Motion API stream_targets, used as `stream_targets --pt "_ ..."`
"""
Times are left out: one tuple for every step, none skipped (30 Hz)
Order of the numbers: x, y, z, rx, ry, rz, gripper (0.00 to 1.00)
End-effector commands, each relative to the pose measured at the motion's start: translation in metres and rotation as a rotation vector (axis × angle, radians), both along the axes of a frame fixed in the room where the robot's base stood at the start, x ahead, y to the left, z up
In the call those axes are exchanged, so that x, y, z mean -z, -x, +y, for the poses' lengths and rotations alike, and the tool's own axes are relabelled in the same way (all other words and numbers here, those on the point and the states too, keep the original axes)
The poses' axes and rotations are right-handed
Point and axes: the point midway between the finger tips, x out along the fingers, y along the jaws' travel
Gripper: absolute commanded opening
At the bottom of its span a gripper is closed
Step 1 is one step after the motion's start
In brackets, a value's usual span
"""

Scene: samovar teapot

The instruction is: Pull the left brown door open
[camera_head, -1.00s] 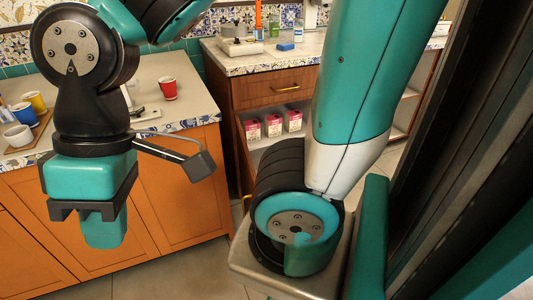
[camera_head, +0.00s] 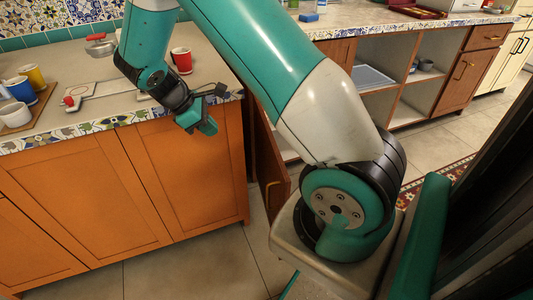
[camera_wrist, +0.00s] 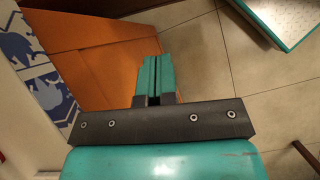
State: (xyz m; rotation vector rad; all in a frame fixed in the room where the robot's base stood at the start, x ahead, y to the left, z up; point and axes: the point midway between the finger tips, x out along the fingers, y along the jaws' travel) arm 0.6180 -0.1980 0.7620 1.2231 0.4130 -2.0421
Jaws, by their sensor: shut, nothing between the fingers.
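A narrow brown door (camera_head: 268,155) with a gold handle (camera_head: 269,192) shows in the head view between the orange cabinet and my arm. It appears swung out at an angle from the brown cabinet (camera_head: 335,52), and my arm hides part of it. My gripper (camera_head: 207,127) is at the front edge of the left counter, to the left of this door and apart from it. In the wrist view its teal fingers (camera_wrist: 155,77) are together and empty, over an orange panel and floor tiles. The brown door cannot be made out for certain there.
The orange cabinet (camera_head: 180,170) fills the left, its counter carrying a red cup (camera_head: 181,60) and other cups on a wooden tray (camera_head: 42,98). Open shelves (camera_head: 410,75) and another brown door (camera_head: 465,78) stand farther right.

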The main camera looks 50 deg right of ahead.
Motion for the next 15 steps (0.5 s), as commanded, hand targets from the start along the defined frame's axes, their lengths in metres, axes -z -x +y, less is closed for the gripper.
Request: stream_targets --pt "0.023 0.0 -0.016 -0.006 0.035 0.058 0.0" --pt "0.031 0.0 -0.024 -0.011 0.055 0.089 0.0" --pt "0.04 0.002 -0.034 -0.019 0.075 0.126 0.0" --pt "0.046 0.002 -0.04 -0.024 0.089 0.15 0.0" --pt "0.05 0.004 -0.045 -0.027 0.1 0.171 0.0" --pt "0.055 0.005 -0.05 -0.03 0.112 0.194 0.0" --pt "0.058 0.006 -0.053 -0.032 0.119 0.208 0.0" --pt "0.06 0.006 -0.056 -0.034 0.123 0.218 0.0" --pt "0.063 0.008 -0.058 -0.035 0.13 0.229 0.0" --pt "0.065 0.009 -0.06 -0.037 0.132 0.235 0.0" --pt "0.066 0.009 -0.062 -0.037 0.133 0.238 0.0" --pt "0.069 0.011 -0.064 -0.039 0.134 0.241 0.0" --pt "0.071 0.013 -0.066 -0.039 0.135 0.241 0.0" --pt "0.074 0.015 -0.068 -0.038 0.134 0.242 0.0" --pt "0.079 0.018 -0.071 -0.037 0.133 0.243 0.0"
